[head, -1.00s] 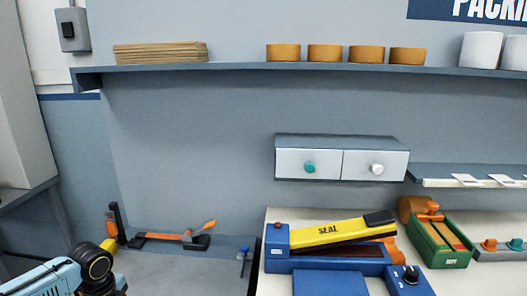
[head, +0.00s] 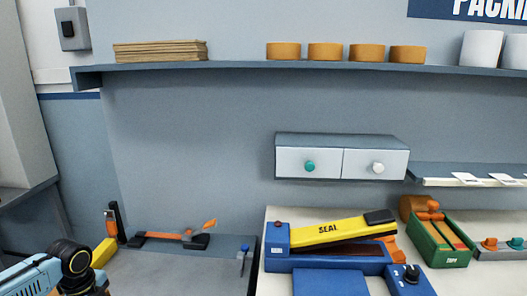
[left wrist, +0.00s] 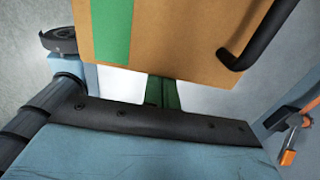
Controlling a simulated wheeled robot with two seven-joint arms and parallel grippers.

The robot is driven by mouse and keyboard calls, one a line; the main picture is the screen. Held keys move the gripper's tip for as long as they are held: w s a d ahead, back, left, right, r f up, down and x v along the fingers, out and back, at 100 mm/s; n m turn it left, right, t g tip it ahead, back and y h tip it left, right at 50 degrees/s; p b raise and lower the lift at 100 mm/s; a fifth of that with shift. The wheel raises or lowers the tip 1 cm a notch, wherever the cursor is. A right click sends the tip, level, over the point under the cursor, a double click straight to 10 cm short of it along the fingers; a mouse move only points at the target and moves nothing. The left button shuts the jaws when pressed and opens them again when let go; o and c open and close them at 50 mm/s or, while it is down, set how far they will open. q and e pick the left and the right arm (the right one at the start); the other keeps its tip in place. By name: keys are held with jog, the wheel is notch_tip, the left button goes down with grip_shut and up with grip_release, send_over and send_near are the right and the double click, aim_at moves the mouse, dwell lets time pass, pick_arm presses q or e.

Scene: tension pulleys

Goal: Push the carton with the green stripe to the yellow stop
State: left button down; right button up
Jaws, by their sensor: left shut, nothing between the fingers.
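In the left wrist view the brown carton (left wrist: 180,35) with its green stripe (left wrist: 111,30) fills the top of the picture. My left gripper (left wrist: 163,92) is shut and empty. Its dark green fingers point at the carton's near side, and their tips are hidden under its edge. I cannot tell whether they touch it. In the head view my left arm comes in at the lower left, and its gripper and the carton are out of view. A yellow block (head: 104,252), likely the stop, stands on the bench beyond the arm, partly hidden. My right gripper is not in view.
A black bent bar (left wrist: 262,38) overlaps the carton's right side. An orange-and-black tool (head: 165,237) lies at the bench's back edge. A blue and yellow sealer (head: 330,235) and a green box (head: 440,240) stand to the right. Bare grey bench (head: 180,275) lies between.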

pick_arm(q)
jog(key=shift+w+a+b, duration=0.15)
jog(key=shift+a+b, duration=0.15)
jog(key=shift+a, duration=1)
jog(key=shift+d+p, duration=0.6)
jog(key=shift+p, duration=0.05)
jog(key=shift+d+p, duration=0.3)
jog(key=shift+d, duration=0.15)
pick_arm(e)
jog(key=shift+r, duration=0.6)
